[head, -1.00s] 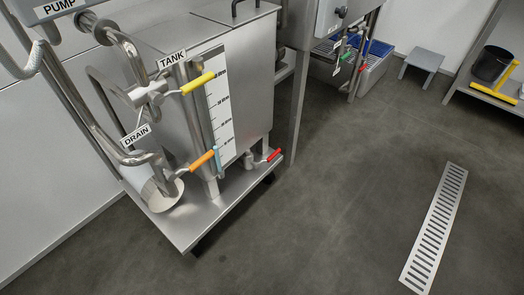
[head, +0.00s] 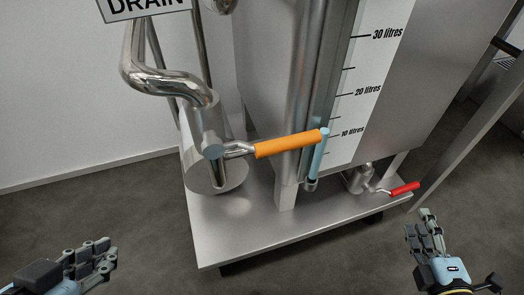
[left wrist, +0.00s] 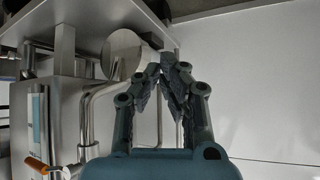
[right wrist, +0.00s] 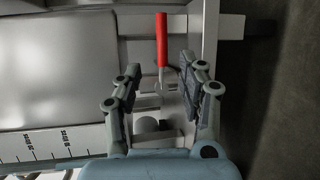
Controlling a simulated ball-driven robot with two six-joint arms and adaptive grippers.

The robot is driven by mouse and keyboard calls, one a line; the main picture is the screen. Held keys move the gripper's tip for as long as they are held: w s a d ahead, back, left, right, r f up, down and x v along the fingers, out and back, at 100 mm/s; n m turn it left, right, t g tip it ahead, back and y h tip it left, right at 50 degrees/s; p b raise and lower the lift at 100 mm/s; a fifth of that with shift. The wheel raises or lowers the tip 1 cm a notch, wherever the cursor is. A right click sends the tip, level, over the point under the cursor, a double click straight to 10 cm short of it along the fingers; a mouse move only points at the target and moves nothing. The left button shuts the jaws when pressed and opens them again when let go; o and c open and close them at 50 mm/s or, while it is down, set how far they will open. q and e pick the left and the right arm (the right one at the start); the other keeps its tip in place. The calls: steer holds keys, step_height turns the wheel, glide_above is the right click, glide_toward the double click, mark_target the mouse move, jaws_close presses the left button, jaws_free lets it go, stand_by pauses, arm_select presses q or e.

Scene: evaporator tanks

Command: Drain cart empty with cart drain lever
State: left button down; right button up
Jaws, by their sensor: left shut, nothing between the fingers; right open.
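The steel tank cart (head: 330,212) fills the head view. A red lever (head: 405,188) sits on a low valve (head: 358,180) under the tank. An orange lever (head: 290,144) sits on the pipe at the DRAIN sign (head: 148,6). A blue column (head: 318,156) stands near the 10 litres mark on the scale. My right gripper (head: 428,218) is open and empty, in front of the cart's right end. In the right wrist view the red lever (right wrist: 162,42) appears between and beyond its fingers (right wrist: 158,82). My left gripper (head: 105,262) is shut and empty, left of the cart.
A steel post (head: 465,145) rises at the right. The floor before the cart is clear.

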mark_target(406, 187)
arm_select(q)
steer(key=shift+s+f, duration=0.2)
arm_select(e)
steer(key=shift+w+f, duration=0.1)
steer(key=shift+w, duration=0.05)
steer(key=w+b, duration=0.1)
steer(key=w, duration=0.2)
steer(key=w+f+b, duration=0.1)
steer(key=w+b, duration=0.1)
steer(key=w, duration=0.1)
steer(key=w+f+b, duration=0.1)
steer(key=w, duration=0.3)
steer(key=shift+d+b, duration=0.1)
steer(key=shift+b, duration=0.25)
arm_select(q)
steer(key=w+d+r+m+t+h, duration=0.1)
steer(key=w+r+t, duration=0.3)
steer(key=r, duration=0.3)
steer(key=w+d+r+t+h, duration=0.1)
steer(key=w+r+t, duration=0.4)
steer(key=r, duration=0.3)
steer(key=shift+d+m+t, duration=0.15)
steer(key=shift+m+t, duration=0.25)
steer(key=shift+t, duration=0.4)
arm_select(e)
steer(key=shift+w, duration=0.2)
steer(key=shift+c, duration=0.4)
jaws_close()
